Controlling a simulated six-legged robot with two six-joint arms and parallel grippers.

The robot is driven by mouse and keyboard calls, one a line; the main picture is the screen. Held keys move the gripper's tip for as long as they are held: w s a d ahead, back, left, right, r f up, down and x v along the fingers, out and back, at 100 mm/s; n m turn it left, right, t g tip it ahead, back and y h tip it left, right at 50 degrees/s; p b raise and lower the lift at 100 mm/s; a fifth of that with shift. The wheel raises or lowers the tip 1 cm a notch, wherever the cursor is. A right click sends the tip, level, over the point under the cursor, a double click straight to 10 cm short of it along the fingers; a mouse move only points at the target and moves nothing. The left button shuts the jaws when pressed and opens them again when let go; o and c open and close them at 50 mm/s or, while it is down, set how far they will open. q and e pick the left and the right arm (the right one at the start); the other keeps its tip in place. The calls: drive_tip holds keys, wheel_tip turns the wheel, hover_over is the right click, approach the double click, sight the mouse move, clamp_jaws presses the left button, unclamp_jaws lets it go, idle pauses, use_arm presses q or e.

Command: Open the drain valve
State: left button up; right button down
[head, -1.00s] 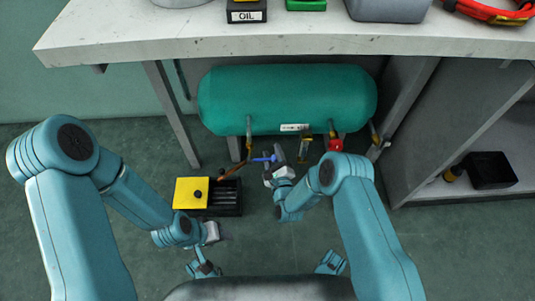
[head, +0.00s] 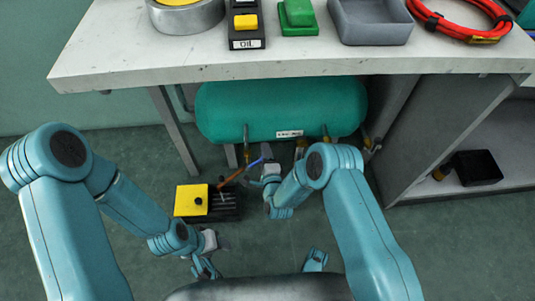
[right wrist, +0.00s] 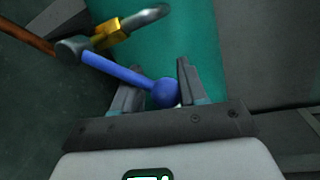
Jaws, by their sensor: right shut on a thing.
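The drain valve's blue lever (head: 255,162) hangs below the teal tank (head: 280,108). In the right wrist view the lever (right wrist: 125,72) ends in a blue ball (right wrist: 165,92) between the two fingers. My right gripper (right wrist: 158,85) is shut on this ball end. In the head view my right gripper (head: 267,160) is at the right end of the lever, under the tank. A brass fitting (right wrist: 112,33) and an orange-brown pipe (right wrist: 28,38) meet near the lever's other end. My left gripper (head: 218,240) is low on the left, away from the valve; its jaw opening is too small to judge.
A black tray (head: 228,214) with a yellow part (head: 190,201) stands on the floor left of the valve. Table legs (head: 175,130) and a grey cabinet (head: 445,140) flank the tank. The workbench (head: 300,58) is above. Floor in front is mostly clear.

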sight(247, 144)
drive_tip(key=shift+a+r+n+h+b, duration=0.1)
drive_tip(key=shift+a+r+n+h, duration=0.3)
drive_tip(key=shift+a+n, duration=0.75)
drive_tip(key=shift+a+r+n+h+b, duration=0.2)
drive_tip(key=shift+a+r+n, duration=0.25)
drive_tip(key=shift+a+n, duration=0.7)
drive_tip(key=shift+a+r+n+h+b, duration=0.1)
drive_tip(key=shift+a+r+n+h, duration=0.5)
drive_tip(key=shift+n, duration=0.9)
drive_tip(key=shift+s+a+f, duration=0.1)
drive_tip(key=shift+a+f, duration=0.1)
drive_tip(key=c, duration=0.6)
unclamp_jaws()
drive_tip(key=shift+f, duration=0.1)
drive_tip(key=shift+g, duration=0.3)
drive_tip(key=shift+d, duration=0.2)
